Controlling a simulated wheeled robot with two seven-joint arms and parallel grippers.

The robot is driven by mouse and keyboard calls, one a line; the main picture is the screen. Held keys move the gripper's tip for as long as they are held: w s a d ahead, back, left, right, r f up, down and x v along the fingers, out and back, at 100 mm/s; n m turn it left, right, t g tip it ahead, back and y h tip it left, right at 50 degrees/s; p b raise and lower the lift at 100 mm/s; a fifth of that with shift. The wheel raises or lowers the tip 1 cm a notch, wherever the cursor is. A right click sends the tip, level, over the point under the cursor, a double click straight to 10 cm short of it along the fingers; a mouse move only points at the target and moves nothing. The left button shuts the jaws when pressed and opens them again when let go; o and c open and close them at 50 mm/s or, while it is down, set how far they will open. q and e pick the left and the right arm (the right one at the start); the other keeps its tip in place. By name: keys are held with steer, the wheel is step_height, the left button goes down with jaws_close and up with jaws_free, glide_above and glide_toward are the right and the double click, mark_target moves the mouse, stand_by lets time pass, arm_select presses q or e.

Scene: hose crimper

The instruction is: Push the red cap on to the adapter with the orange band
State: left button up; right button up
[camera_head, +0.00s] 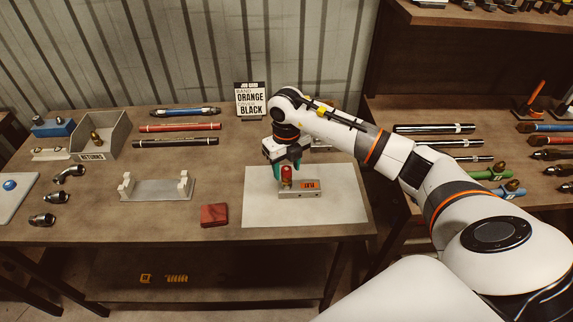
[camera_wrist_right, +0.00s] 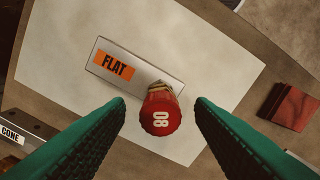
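The red cap (camera_wrist_right: 161,115), marked with digits on its top, sits upright over a brassy fitting, the adapter (camera_wrist_right: 160,88), at one end of a pale block labelled FLAT (camera_wrist_right: 135,72). In the head view the red cap (camera_head: 286,171) and the block (camera_head: 299,194) with its orange label stand on the white mat. My right gripper (camera_wrist_right: 162,103) is open, with one teal finger on each side of the cap and a gap to both. How far down the cap sits, and any orange band on the adapter, I cannot tell. My left gripper is not in view.
A dark red block (camera_head: 214,214) lies left of the white mat (camera_head: 262,212). A job card (camera_head: 250,101) reading ORANGE and BLACK stands behind. A grey holder (camera_wrist_right: 22,130) labelled CONE is near the fingers. A metal cradle (camera_head: 157,190) and returns bin (camera_head: 112,137) are left.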

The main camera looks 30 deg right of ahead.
mark_target(286, 169)
steer(key=shift+r, duration=0.15)
step_height(286, 169, up, 12)
steer(key=b, duration=0.2)
steer(key=shift+b, duration=0.4)
stand_by(0.3)
